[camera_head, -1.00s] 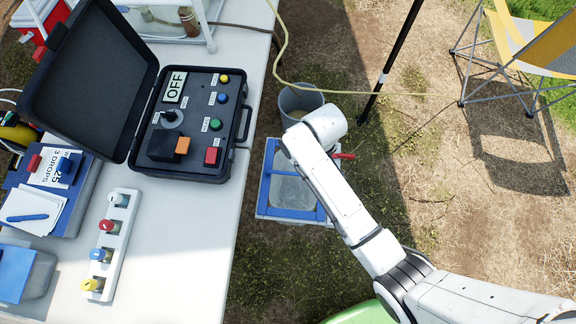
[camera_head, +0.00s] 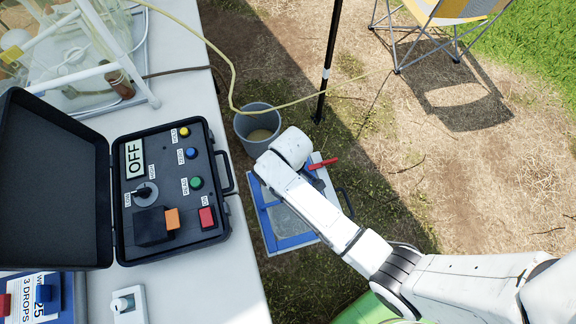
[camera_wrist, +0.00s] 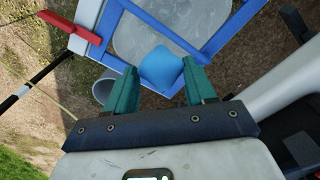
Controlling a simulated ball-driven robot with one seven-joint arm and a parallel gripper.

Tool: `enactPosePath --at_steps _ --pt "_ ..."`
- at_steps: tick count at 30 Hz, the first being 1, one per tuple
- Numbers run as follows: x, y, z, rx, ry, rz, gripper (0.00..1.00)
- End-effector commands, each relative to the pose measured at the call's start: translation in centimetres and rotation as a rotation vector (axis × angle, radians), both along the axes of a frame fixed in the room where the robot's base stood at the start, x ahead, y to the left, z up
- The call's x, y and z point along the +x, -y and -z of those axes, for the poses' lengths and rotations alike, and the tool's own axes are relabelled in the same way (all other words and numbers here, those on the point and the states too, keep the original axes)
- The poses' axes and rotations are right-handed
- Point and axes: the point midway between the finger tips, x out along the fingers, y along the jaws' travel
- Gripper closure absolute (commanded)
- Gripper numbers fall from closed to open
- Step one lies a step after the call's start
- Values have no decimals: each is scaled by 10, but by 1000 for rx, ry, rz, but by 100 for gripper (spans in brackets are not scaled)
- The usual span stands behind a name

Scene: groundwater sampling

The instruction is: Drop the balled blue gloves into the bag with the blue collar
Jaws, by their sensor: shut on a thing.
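My gripper (camera_wrist: 160,68) is shut on the balled blue gloves (camera_wrist: 161,69), a smooth blue lump between its two teal fingers in the wrist view. In the head view my own arm hides the gripper and the gloves. Below the gloves is a pale, box-like container with a blue frame (camera_head: 268,220); its blue frame and grey inside also show in the wrist view (camera_wrist: 172,28). I cannot tell whether this is the bag with the blue collar; no other such bag is clearly in view.
A grey bucket (camera_head: 243,124) stands beside the container, with a yellow hose and black pole (camera_head: 329,62) near it. A red handle (camera_head: 323,163) sticks out at the container's edge. The white table (camera_head: 215,285) with an open black case (camera_head: 55,190) is left. Open ground lies right.

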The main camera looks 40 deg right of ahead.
Motion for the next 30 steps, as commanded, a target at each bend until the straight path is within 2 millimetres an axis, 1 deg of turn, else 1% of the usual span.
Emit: enactPosePath --at_steps 1,7,11,19,20,28,29,30 --pt "0 0 13 0 0 1 74" --pt "0 0 32 0 0 2 74" --pt "0 0 36 0 0 2 74" --pt "0 0 35 0 0 2 74" --pt "0 0 35 0 0 2 44" --pt "0 0 35 0 0 1 18" --pt "0 0 35 0 0 1 16" --pt "0 0 36 0 0 1 16"
